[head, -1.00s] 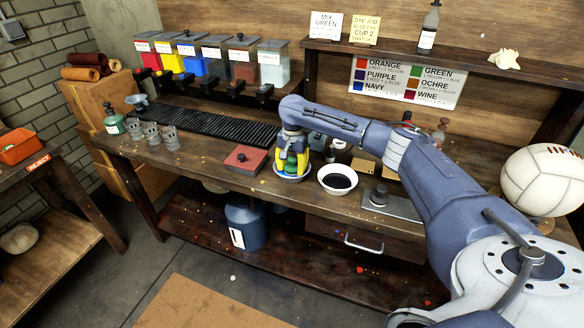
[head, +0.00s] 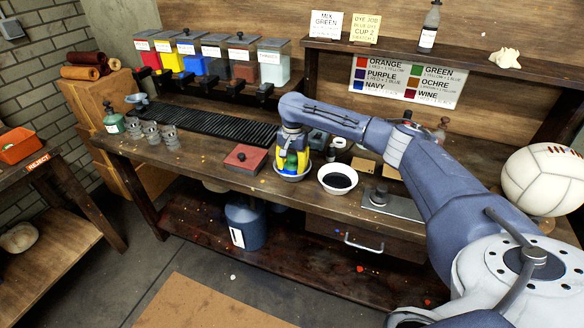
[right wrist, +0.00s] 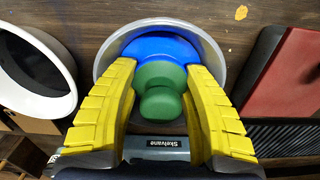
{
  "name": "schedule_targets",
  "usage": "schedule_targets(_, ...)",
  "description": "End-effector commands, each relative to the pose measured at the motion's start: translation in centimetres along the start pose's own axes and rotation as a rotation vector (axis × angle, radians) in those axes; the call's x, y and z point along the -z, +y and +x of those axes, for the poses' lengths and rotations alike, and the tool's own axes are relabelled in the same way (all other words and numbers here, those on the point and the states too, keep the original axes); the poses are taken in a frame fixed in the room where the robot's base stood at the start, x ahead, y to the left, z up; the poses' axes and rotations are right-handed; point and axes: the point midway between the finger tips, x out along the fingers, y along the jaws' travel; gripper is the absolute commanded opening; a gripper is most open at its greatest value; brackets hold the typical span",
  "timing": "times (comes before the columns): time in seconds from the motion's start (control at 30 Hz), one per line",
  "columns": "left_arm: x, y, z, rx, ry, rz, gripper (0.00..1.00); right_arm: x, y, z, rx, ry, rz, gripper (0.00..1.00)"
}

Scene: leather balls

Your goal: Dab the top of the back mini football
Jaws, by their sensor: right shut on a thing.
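My right gripper (head: 292,160) points down over a pale bowl (head: 283,177) on the bench. In the right wrist view its yellow fingers (right wrist: 160,105) are shut on a green knobbed piece (right wrist: 160,78). A round blue part (right wrist: 160,48) shows behind the green piece, within the bowl's rim (right wrist: 215,52). I cannot tell whether the blue part belongs to the held piece or lies in the bowl. No second ball is clearly visible. My left gripper is out of view.
A white bowl of dark liquid (head: 338,180) stands right of the gripper. A red-topped box (head: 245,158) lies left of it. A black ribbed mat (head: 215,124), several metal cups (head: 152,134) and a grey plate (head: 393,204) are also on the bench. A shelf (head: 440,58) rises behind.

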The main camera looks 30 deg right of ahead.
Motion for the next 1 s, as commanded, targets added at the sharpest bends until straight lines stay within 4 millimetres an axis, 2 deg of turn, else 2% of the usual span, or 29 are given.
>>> schedule_targets(0.2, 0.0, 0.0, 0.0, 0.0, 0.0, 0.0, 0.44, 0.2, -0.2, -2.0, 0.009, 0.004, 0.0, 0.19)
schedule_targets(0.6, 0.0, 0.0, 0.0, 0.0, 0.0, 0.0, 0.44, 0.2, -0.3, -4.7, 0.011, 0.005, 0.002, 0.19)
schedule_targets(1.0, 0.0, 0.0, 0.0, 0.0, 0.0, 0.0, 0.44, 0.2, -0.3, -5.4, 0.011, 0.005, 0.001, 0.2)
